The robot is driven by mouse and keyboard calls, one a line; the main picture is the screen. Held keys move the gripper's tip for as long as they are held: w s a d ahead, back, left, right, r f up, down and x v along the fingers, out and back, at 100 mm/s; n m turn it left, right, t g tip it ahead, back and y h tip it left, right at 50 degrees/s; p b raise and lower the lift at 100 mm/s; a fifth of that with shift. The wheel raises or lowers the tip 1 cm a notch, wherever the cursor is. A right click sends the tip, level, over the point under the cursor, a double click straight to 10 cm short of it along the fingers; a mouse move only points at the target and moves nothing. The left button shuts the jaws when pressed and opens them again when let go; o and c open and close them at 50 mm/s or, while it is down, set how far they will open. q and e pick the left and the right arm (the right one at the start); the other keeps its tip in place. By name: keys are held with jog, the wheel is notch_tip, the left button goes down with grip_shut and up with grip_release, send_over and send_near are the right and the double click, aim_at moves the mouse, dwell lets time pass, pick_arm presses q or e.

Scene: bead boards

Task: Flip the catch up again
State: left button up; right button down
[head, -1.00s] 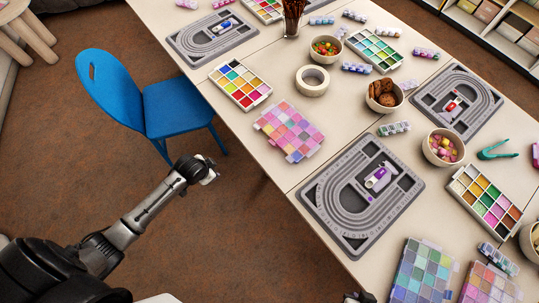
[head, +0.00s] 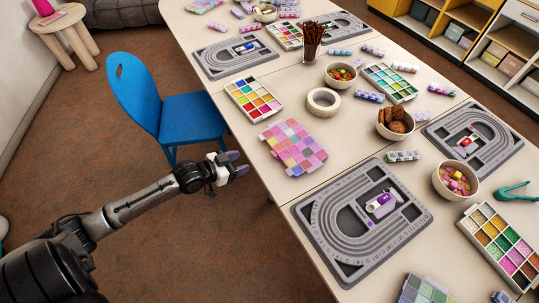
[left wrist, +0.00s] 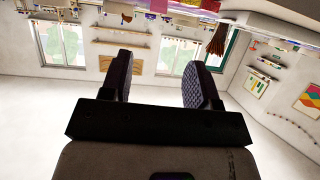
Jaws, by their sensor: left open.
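A closed bead box with a pink and purple patchwork lid (head: 293,147) lies on the near edge of the table in the head view. Small tabs show along its edge, but I cannot tell which is the catch or how it stands. My left gripper (head: 238,164) is left of this box, out over the floor beyond the table edge, apart from the box. In the left wrist view its two dark fingers (left wrist: 160,82) are spread with nothing between them. My right gripper does not show.
A grey bead board (head: 330,258) with a small purple and white item lies right of the box. An open bead tray (head: 254,98), a tape roll (head: 323,102) and bowls (head: 341,75) stand behind. A blue chair (head: 190,115) stands at the table's left side.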

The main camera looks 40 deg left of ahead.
pick_arm(q)
jog(key=b, duration=0.3)
send_near(278, 152)
jog(key=x, duration=0.4)
jog(key=shift+w+f, duration=0.1)
jog(key=shift+f, duration=0.05)
jog(key=shift+x, duration=0.85)
jog(key=c, duration=0.9)
jog(key=shift+c, duration=0.2)
jog(key=g+p, duration=0.2)
jog(key=p, duration=0.3)
jog(key=w+r+g+y+p, duration=0.1)
jog(key=g+p, duration=0.1)
jog(key=p, duration=0.3)
jog(key=shift+w+d+r+p, duration=0.15)
jog(key=shift+w+r+p, duration=0.15)
jog(key=shift+w+d+f+g+p, duration=0.1)
jog(key=shift+w+f+g+p, duration=0.05)
jog(key=shift+g+p, duration=0.45)
jog(key=shift+f+y, duration=0.2)
jog(key=shift+y, duration=0.1)
